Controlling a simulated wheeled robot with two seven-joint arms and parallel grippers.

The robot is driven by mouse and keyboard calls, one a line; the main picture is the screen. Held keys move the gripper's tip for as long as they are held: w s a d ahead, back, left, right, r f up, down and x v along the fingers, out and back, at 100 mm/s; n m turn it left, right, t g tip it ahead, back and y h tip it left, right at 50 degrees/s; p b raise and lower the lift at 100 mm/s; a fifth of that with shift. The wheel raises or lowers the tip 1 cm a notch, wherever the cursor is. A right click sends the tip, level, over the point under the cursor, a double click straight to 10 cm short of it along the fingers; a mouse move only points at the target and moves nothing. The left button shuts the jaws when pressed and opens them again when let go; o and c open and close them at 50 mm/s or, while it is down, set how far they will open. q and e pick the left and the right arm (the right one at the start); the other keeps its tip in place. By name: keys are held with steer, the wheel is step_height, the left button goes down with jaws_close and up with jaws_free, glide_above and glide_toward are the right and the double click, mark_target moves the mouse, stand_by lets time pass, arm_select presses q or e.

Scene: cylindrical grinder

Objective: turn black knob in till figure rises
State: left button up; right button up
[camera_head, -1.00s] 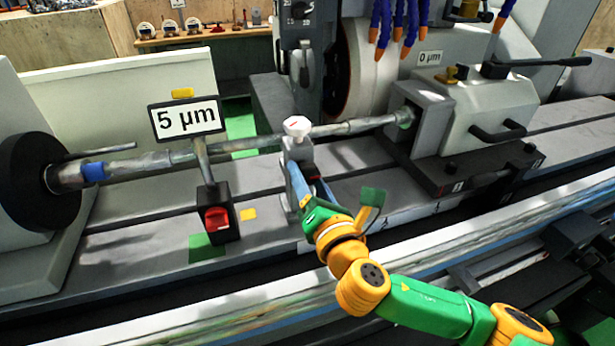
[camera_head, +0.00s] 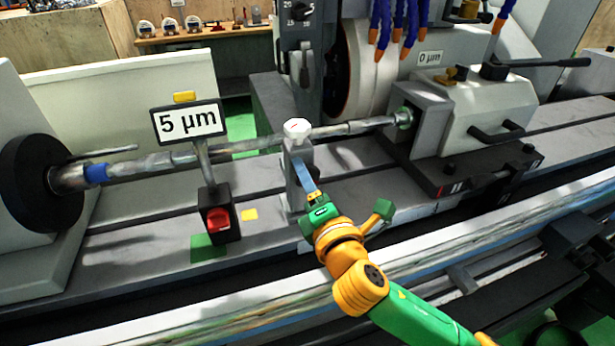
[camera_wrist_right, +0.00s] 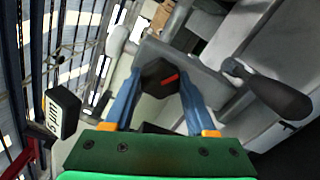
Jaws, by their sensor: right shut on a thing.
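The black knob (camera_wrist_right: 160,78) has a red mark and sits on the front of a grey rest with a white-capped top (camera_head: 297,129). My right gripper (camera_head: 298,163) reaches the rest from the front. In the wrist view its two blue fingers (camera_wrist_right: 160,82) are shut on the knob, one on each side. A display (camera_head: 188,121) on a stand to the left reads 5 µm. My left gripper is not in view.
A long shaft (camera_head: 345,128) passes behind the rest, between a dark chuck on the left and a grey tailstock (camera_head: 480,122) on the right. A black box with a red button (camera_head: 219,220) stands left of my gripper.

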steer(key=shift+m, duration=0.6)
steer(key=o, duration=1.4)
steer(key=shift+a, duration=0.1)
steer(key=shift+c, duration=0.2)
steer(key=b+v, duration=0.1)
steer(key=v, duration=0.6)
